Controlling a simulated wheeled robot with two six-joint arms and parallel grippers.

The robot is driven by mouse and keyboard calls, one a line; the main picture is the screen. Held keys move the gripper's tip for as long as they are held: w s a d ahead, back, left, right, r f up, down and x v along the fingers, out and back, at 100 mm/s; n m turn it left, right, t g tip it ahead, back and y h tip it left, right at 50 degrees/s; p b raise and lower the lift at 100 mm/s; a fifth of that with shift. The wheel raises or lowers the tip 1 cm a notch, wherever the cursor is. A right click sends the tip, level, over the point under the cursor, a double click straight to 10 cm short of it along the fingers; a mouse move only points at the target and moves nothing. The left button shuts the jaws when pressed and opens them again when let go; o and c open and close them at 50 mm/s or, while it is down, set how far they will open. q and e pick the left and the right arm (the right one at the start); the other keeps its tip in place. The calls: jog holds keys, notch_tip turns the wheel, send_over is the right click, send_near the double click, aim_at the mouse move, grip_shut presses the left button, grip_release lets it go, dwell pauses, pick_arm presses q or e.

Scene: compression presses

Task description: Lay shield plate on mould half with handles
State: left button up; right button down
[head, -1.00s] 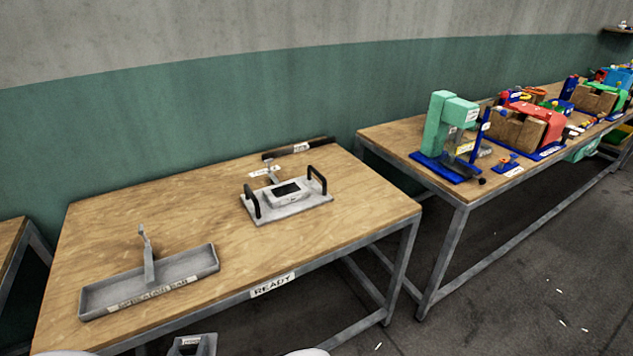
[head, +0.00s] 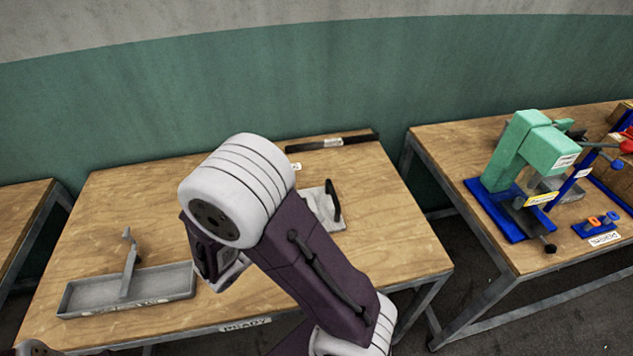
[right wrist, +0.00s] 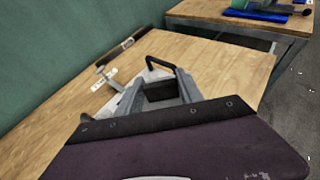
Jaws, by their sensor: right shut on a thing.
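The mould half with handles is a pale grey plate (head: 322,208) on the wooden table; in the head view my right arm hides most of it, and one black handle (head: 333,200) shows. In the right wrist view a black handle (right wrist: 160,42) rises beyond my right gripper (right wrist: 160,78). Its grey fingers are over the mould half and shut on a dark thing (right wrist: 159,93) between them, apparently the shield plate, mostly hidden. Whether it touches the mould half I cannot tell. In the head view this gripper is hidden behind my wrist. My left gripper is not in view.
A grey tray (head: 180,284) with an upright T-shaped handle (head: 130,262) stands at the table's left. A dark labelled bar (head: 340,142) lies at the back edge. A green press (head: 530,150) stands on the right-hand table. Bare wood lies right of the mould half.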

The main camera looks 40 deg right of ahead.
jog(key=shift+d+r, duration=0.15)
jog(key=shift+a+r, duration=0.15)
jog(key=shift+a, duration=0.1)
jog(key=shift+w+a, duration=0.15)
jog(key=shift+a, duration=0.15)
jog(key=w+d+f, duration=0.2)
jog(key=w, duration=0.1)
jog(key=w+d+f, duration=0.4)
jog(key=w, duration=0.1)
jog(key=shift+w+f, duration=0.2)
jog(key=shift+w, duration=0.15)
jog(key=shift+w+d+f, duration=0.25)
jog(key=shift+w, duration=0.2)
notch_tip(320, 180, down, 4)
jog(key=shift+r, duration=0.1)
jog(key=shift+f, duration=0.3)
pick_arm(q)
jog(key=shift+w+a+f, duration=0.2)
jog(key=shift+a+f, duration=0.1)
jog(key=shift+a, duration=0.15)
pick_arm(e)
jog(key=c, duration=0.8)
grip_release()
